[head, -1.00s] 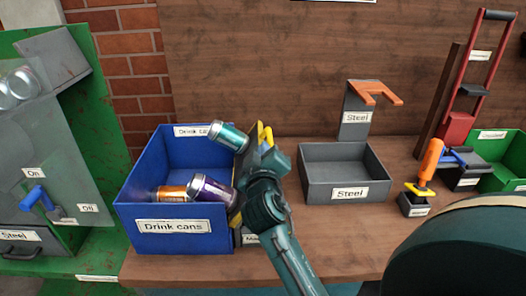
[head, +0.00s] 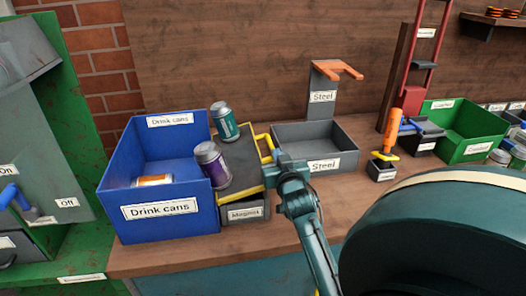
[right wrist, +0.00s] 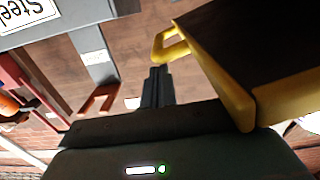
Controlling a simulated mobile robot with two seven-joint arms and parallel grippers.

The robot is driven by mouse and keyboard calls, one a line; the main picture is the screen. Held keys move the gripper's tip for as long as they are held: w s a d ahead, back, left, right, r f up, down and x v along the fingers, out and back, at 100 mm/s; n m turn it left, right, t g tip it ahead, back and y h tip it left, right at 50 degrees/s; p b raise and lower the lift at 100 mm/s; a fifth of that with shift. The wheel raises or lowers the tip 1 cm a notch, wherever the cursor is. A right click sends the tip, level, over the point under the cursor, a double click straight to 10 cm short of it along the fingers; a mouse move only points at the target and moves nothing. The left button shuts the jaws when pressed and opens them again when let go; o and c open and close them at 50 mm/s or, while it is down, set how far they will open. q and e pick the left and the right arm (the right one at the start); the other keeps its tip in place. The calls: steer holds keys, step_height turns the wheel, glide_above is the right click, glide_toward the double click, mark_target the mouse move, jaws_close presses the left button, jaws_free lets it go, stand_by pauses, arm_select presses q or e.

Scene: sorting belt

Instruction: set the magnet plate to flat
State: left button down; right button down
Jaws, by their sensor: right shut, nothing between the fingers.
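The magnet plate (head: 238,152) is a dark slab with yellow edges above a grey box labelled Magnet (head: 244,210). My right gripper (head: 277,156) is shut and empty, close beside the handle. In the right wrist view its fingertips (right wrist: 157,75) are just by the handle (right wrist: 170,46); contact is unclear. My left gripper is not in view.
A blue Drink cans bin (head: 160,213) with an orange can (head: 153,180) stands left of the plate. An empty grey Steel bin (head: 324,167) stands just right, with an orange-topped post behind it. An orange-handled lever (head: 392,133) and a green bin (head: 478,146) are further right.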

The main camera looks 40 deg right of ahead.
arm_select(q)
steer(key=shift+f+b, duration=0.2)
steer(key=shift+b, duration=0.2)
arm_select(e)
steer(key=shift+s+d+f+m, duration=0.1)
steer(key=shift+d+f+m, duration=0.1)
steer(key=shift+f+m, duration=0.45)
steer(key=shift+s+d+f+m, duration=0.1)
steer(key=shift+d+f+m, duration=0.15)
steer(key=shift+f, duration=0.7)
steer(key=shift+s+d+f+m, duration=0.15)
steer(key=shift+f+m, duration=0.35)
steer(key=shift+f, duration=0.3)
steer(key=shift+w, duration=0.1)
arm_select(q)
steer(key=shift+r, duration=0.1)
